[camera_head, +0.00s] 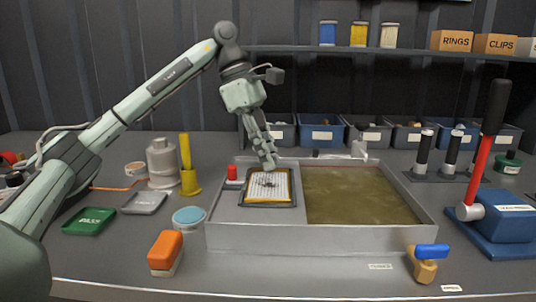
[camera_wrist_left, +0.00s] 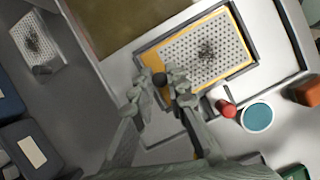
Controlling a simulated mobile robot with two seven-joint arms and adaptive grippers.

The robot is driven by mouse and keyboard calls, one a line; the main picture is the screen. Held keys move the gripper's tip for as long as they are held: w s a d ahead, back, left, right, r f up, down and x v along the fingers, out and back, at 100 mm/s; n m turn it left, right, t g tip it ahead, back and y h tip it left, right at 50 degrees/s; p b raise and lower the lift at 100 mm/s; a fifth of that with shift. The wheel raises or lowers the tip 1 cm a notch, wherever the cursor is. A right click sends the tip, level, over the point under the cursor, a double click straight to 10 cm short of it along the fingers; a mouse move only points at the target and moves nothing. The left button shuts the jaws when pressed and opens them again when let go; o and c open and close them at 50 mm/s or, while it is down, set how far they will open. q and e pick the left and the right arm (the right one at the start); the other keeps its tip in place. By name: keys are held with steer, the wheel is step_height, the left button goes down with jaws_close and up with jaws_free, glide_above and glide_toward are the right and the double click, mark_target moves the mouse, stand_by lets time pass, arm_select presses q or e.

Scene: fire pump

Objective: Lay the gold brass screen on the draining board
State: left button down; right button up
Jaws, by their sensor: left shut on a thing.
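The gold brass screen (camera_head: 268,186) is a pale perforated plate with a gold rim and a dark smudge in its middle. It appears flat within a dark rectangular frame on the draining board (camera_head: 262,214), the grey left part of the basin; I cannot tell whether it touches. It also shows in the left wrist view (camera_wrist_left: 205,50). My left gripper (camera_head: 269,164) points down at the screen's far edge. In the left wrist view its fingers (camera_wrist_left: 163,82) close around a dark knob at that edge. My right gripper is not in view.
Murky water (camera_head: 355,194) fills the basin's right part. A red-capped item (camera_head: 232,173) stands left of the screen. A yellow funnel-like tool (camera_head: 189,168), blue-lidded tin (camera_head: 189,218) and orange block (camera_head: 166,252) stand left of the basin. Blue bins (camera_head: 321,133) line the back.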

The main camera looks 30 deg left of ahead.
arm_select(q)
steer(key=shift+f, duration=0.1)
steer(key=c, duration=1.5)
jaws_free()
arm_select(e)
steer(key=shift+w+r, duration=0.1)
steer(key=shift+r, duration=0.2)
arm_select(q)
steer(key=p+v, duration=0.3)
steer(key=v, duration=0.9)
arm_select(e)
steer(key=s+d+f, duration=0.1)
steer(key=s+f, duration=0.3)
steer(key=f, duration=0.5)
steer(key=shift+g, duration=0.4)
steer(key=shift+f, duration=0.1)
